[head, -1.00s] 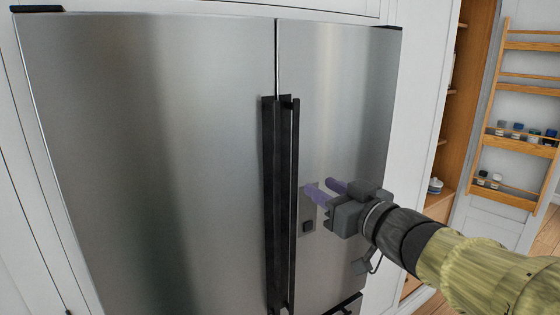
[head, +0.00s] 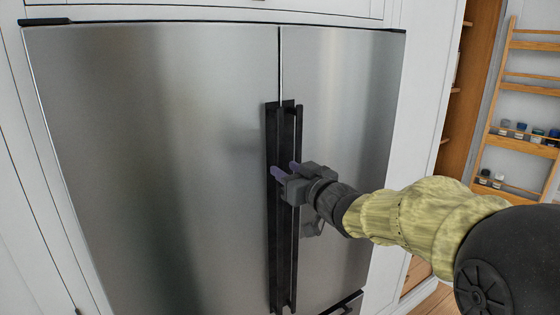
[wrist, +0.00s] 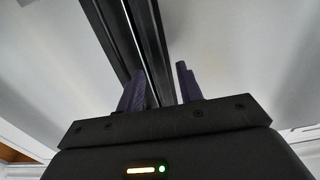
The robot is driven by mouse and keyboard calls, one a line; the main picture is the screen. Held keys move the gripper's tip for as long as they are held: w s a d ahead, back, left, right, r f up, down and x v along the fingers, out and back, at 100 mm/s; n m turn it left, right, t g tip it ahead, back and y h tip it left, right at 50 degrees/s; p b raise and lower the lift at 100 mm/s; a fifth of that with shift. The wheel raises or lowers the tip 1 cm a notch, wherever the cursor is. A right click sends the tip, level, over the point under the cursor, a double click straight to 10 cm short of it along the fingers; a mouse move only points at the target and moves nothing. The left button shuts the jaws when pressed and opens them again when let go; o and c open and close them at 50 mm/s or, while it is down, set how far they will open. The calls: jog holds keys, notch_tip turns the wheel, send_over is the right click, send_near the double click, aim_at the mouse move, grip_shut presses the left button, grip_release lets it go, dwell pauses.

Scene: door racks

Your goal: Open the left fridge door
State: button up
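The left fridge door (head: 150,160) is a wide brushed-steel panel, shut, beside the narrower right door (head: 345,130). The left door's dark vertical handle (head: 274,240) runs close beside the right door's handle (head: 294,245) at the centre seam. My gripper (head: 284,170) is at the handles, near the middle of their height, with its purple fingers apart. In the wrist view, my gripper (wrist: 160,88) is open; the right-hand dark bar (wrist: 152,45) passes between the fingers in the picture, and the left finger overlaps the other bar. I cannot tell whether either finger touches a handle.
White cabinet panels (head: 425,100) frame the fridge. A wooden door rack (head: 520,143) with small jars stands open at the far right. A lower drawer edge (head: 345,305) shows beneath the right door.

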aim_at(281, 166)
jog(key=shift+p+x, duration=0.5)
jog(key=shift+x, duration=1.45)
grip_shut()
